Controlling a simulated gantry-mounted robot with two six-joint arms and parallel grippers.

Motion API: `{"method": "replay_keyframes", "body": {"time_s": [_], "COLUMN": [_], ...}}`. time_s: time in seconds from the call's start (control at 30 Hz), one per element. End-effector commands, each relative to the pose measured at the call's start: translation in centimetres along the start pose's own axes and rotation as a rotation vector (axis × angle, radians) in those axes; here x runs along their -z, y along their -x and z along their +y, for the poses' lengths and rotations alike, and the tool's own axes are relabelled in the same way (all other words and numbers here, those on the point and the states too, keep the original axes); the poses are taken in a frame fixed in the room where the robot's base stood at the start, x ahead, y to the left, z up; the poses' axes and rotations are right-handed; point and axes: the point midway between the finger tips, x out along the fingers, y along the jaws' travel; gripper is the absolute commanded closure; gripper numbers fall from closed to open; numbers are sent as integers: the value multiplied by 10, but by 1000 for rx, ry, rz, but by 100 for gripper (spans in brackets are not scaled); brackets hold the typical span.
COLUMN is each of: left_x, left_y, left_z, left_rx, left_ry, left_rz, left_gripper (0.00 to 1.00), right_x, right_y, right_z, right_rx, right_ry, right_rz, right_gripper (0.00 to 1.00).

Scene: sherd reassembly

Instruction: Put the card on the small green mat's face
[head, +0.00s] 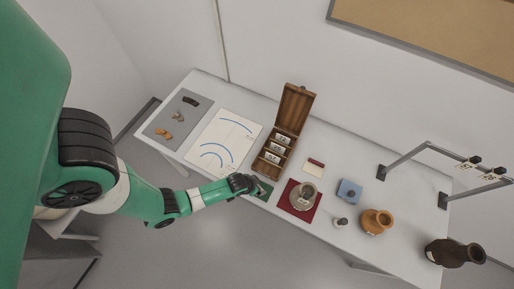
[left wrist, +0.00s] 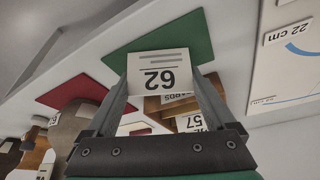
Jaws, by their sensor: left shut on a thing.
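A white card (left wrist: 158,68) with the number 62 and grey lines, upside down in the left wrist view, is between my left gripper's fingertips (left wrist: 160,84). The small green mat (left wrist: 192,34) lies behind the card in that view. I cannot tell whether the card touches it. In the head view the green mat (head: 265,191) is at the table's front edge, partly covered by my left gripper (head: 250,185). The card cannot be made out there. My right gripper is not in view.
A dark red mat (head: 289,203) with a grey vessel (head: 304,196) is just right of the green mat. An open wooden box (head: 268,164) with numbered cards stands behind it. A white sheet with blue arcs (head: 228,130) lies to the left. Brown pots (head: 376,222) stand further right.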

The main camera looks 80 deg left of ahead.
Motion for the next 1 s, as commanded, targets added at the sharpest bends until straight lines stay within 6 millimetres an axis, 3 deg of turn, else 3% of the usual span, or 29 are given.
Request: {"method": "replay_keyframes", "body": {"time_s": [0.37, 0.4, 0.43, 0.77, 1.0], "left_x": [-2, -1, -1, 0, 2], "left_y": [-6, -4, -4, 5, 59], "left_z": [0, 0, 0, 0, 0], "left_rx": [0, 0, 0, 0, -1], "left_ry": [-1, -1, -1, -1, -3], "left_rz": [2, 2, 2, 1, 3], "left_gripper": [63, 4, 0, 0, 0], "right_x": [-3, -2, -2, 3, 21], "right_y": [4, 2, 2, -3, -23], "right_z": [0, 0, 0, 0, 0], "right_rx": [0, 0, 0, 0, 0], "right_ry": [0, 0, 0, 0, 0], "right_rz": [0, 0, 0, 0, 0], "right_gripper": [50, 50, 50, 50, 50]}}
